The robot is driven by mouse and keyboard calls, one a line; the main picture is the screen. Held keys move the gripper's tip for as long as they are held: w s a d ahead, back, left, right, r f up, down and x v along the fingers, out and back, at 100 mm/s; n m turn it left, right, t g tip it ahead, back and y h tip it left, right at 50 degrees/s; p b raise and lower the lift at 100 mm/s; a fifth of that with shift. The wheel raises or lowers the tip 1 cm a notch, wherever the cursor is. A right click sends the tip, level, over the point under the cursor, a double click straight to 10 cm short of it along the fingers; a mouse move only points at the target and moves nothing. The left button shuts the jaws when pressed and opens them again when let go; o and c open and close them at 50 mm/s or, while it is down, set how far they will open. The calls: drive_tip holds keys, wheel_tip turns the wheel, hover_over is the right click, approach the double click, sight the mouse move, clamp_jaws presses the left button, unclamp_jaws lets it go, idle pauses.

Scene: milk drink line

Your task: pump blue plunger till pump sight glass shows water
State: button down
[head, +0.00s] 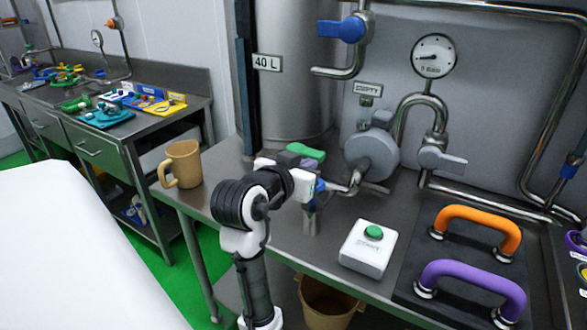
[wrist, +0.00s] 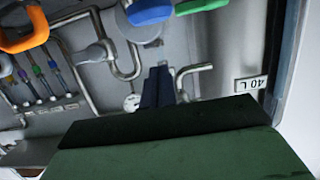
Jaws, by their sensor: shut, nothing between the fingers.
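A blue grip (head: 319,185), which looks like the plunger's, shows beside the white end of my arm in the head view, partly hidden. A blue handle also shows at the top of the wrist view (wrist: 150,12), cut by the frame edge. My gripper (wrist: 158,72) shows as two dark fingers close together, shut and empty, pointing toward the pipes. Whether it touches the blue grip I cannot tell. A sign that looks like EMPTY (head: 368,90) sits above the round grey pump body (head: 372,155). Any water level in the sight glass is too small to read.
A green handle (head: 306,152) lies just behind the arm's end. A white box with a green button (head: 373,233) and orange (head: 478,230) and purple (head: 473,284) handles stand to the right. A tan mug (head: 183,163) stands at the left edge. A gauge (head: 435,56) is above.

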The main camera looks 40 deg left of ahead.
drive_tip(key=shift+x, duration=1.05)
wheel_tip(320, 180, down, 2)
drive_tip(key=shift+s+f+p, duration=0.2)
drive_tip(key=shift+p, duration=0.1)
drive_tip(key=shift+f, duration=0.75)
wheel_tip(320, 180, down, 4)
drive_tip(key=b, duration=0.2)
drive_tip(key=shift+b, duration=0.35)
